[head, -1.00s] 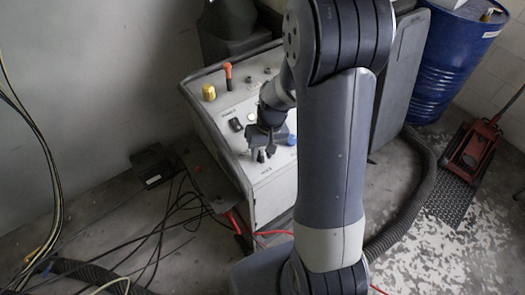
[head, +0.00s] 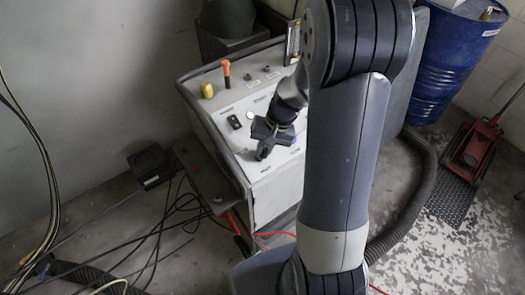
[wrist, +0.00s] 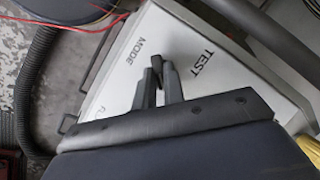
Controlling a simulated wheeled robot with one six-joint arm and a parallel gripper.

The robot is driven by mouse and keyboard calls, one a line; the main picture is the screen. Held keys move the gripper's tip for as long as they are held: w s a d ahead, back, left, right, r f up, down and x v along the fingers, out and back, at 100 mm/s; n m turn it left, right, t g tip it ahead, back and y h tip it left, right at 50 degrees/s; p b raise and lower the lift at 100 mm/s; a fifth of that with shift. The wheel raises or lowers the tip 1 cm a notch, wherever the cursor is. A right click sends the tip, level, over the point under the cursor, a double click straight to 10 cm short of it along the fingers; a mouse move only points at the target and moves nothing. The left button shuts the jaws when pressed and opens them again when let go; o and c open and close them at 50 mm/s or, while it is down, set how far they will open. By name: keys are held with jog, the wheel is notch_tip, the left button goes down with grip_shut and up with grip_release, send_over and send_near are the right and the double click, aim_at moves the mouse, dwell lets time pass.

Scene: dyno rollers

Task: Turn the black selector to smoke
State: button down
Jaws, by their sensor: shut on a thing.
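The black selector (wrist: 157,61) shows in the wrist view as a small dark knob on the white panel, near the printed words MODE and TEST. My gripper (wrist: 159,73) is shut on it, with one finger on each side. The start of another label shows at the panel's lower left, too cut off to read. In the head view my gripper (head: 264,149) is down at the front part of the white control box's top (head: 225,107) and hides the selector. I cannot read in these frames which mode the selector points at.
A yellow knob (head: 206,89), an orange-topped lever (head: 227,73) and a black switch (head: 234,122) stand on the panel left of and behind my gripper. Cables (head: 160,232) lie on the floor at left. A blue drum (head: 450,65) and red jack (head: 474,145) stand right.

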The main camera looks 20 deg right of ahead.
jog(key=shift+f, duration=0.15)
jog(key=c, duration=1.5)
grip_release()
jog(key=v, duration=1)
jog(key=shift+r, duration=0.4)
jog(key=shift+f, duration=0.1)
jog(key=x, duration=1.1)
jog(key=shift+r+n+p, duration=0.3)
jog(key=shift+n+p, duration=0.05)
jog(key=shift+n, duration=0.15)
jog(key=shift+n+h, duration=0.5)
